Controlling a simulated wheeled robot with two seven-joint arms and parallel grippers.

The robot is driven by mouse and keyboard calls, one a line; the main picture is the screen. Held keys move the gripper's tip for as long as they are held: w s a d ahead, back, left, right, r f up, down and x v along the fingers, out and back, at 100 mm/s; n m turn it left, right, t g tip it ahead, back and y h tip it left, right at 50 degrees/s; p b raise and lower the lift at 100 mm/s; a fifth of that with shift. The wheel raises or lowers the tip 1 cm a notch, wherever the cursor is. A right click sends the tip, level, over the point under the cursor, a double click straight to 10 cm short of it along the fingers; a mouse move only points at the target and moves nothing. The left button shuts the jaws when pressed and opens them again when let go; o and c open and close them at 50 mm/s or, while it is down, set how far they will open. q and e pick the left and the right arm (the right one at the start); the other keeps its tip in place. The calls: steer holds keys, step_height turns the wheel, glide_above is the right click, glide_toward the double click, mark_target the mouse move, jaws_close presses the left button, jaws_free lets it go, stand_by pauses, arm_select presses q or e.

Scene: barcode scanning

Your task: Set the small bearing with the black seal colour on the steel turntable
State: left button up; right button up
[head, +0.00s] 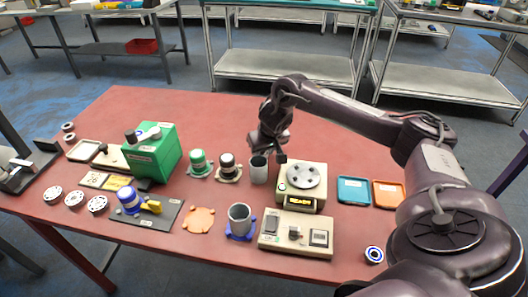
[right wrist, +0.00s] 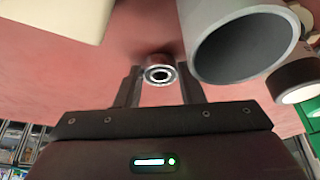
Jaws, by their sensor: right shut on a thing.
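The small bearing (right wrist: 158,74), a metal ring with a dark face, sits between the fingers of my right gripper (right wrist: 158,88) in the right wrist view. The gripper is shut on it. In the head view my right gripper (head: 277,153) hangs above the table just behind and left of the steel turntable (head: 302,175), beside a grey cup (head: 259,171). The bearing cannot be made out there. The turntable is a round plate with dark spots on a cream base with a lit display. My left gripper is not in view.
The cup's open mouth (right wrist: 240,45) is close to the right finger in the wrist view. A cream device (head: 296,235) stands in front of the turntable. Blue (head: 354,190) and orange (head: 389,194) trays lie to its right. A blue-ringed bearing (head: 374,254) lies near the front edge.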

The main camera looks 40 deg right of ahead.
steer(key=shift+f, duration=0.1)
steer(key=o, duration=1)
steer(key=shift+f, duration=0.1)
